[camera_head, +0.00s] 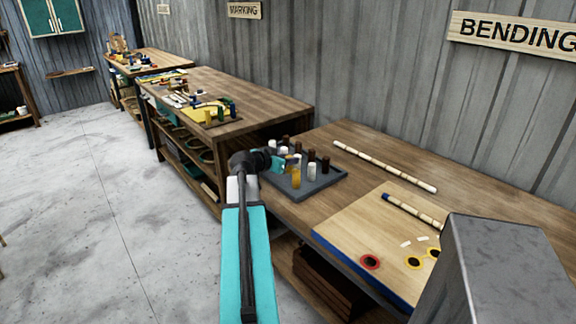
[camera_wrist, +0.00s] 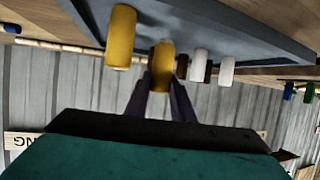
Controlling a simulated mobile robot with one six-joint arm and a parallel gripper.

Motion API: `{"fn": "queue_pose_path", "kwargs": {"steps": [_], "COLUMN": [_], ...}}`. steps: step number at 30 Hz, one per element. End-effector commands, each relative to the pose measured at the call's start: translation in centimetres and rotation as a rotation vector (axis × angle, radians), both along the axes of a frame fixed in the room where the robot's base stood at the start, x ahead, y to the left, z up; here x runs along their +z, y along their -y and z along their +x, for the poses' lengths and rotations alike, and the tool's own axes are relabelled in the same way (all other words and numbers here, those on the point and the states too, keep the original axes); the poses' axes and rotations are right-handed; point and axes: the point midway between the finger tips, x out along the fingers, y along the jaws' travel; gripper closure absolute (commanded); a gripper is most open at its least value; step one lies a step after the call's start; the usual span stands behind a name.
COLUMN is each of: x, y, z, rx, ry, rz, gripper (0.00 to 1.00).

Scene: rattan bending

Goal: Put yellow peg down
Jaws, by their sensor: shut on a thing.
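My gripper (camera_head: 284,164) is over the dark grey tray (camera_head: 324,188) on the bending table. In the wrist view its two dark fingers (camera_wrist: 163,88) are shut on a yellow peg (camera_wrist: 162,62). The held peg is upside down in that tilted view, and I cannot tell whether its end touches the tray. A second yellow peg (camera_wrist: 121,38) stands beside it in the wrist view. In the head view a yellow peg (camera_head: 296,179) shows at the tray's near side, close to the gripper.
White pegs (camera_head: 312,172) and dark brown pegs (camera_head: 325,165) stand on the tray close to the gripper. A banded rattan pole (camera_head: 385,166) lies behind. A light board (camera_head: 375,225) with coloured rings is to the right. Another workbench (camera_head: 255,95) stands at the left.

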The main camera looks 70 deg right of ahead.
Motion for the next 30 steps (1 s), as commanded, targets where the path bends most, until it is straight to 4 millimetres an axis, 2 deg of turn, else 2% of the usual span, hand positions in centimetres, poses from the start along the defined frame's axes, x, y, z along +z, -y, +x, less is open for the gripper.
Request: {"fn": "queue_pose_path", "kwargs": {"steps": [7,23,24,25,30], "x": [-2.1,-2.6,-2.6,-2.5,-2.5], "y": [0.0,0.0,0.0,0.0,0.0], "z": [0.0,0.0,0.0,0.0,0.0], "rx": [-0.001,0.000,0.000,0.000,0.000], "ry": [-0.001,0.000,0.000,0.000,0.000], "rz": [0.001,0.001,0.001,0.001,0.001], "gripper": [0.99,0.99,0.77,0.72,0.70]}}
